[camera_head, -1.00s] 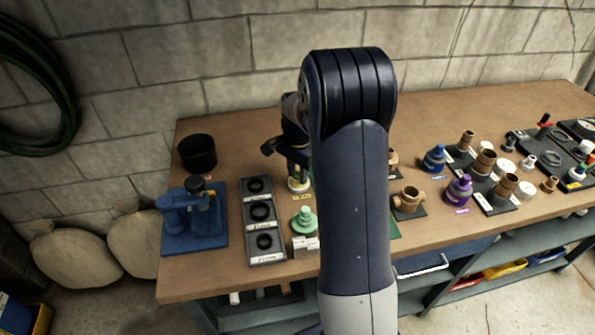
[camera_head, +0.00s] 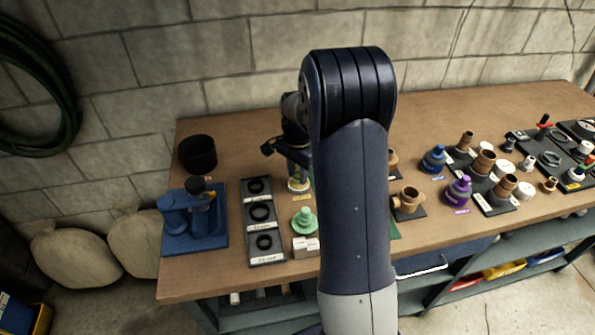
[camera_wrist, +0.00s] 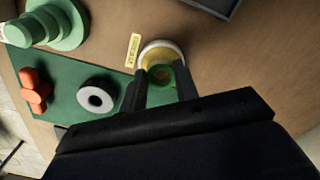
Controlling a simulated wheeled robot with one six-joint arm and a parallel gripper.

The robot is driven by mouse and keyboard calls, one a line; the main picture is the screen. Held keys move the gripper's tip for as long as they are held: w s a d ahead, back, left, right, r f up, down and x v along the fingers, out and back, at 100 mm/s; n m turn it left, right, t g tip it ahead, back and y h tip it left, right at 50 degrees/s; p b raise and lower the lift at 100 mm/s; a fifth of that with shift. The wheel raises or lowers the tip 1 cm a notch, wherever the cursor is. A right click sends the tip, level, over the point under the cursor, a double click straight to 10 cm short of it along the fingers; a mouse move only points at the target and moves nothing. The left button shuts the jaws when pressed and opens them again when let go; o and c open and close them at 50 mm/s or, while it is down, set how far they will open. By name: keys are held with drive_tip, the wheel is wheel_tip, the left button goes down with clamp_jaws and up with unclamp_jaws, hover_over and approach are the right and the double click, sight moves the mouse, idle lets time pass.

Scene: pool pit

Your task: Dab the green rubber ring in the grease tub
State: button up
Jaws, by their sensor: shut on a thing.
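My gripper (camera_wrist: 160,88) is shut on the green rubber ring (camera_wrist: 174,73) in the wrist view. The ring sits between the fingertips, in front of the grease tub (camera_wrist: 152,48), a round pale tub with yellowish grease. The ring overlaps the tub's opening in this view; I cannot tell whether it touches the grease. In the head view the tub (camera_head: 298,187) stands on the bench just below my gripper, left of my arm. The ring is not clear in the head view.
A green stepped cone (camera_head: 304,221) stands near the tub, beside a black tray of dark rings (camera_head: 263,241). A blue press (camera_head: 192,222) and black pot (camera_head: 198,153) are at left. A green mat (camera_wrist: 62,77) holds an orange part (camera_wrist: 34,90) and a white ring (camera_wrist: 96,98).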

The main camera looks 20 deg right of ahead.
wheel_tip(320, 180, up, 7)
drive_tip(key=p, duration=0.4)
drive_tip(key=shift+f, duration=0.15)
idle(0.7)
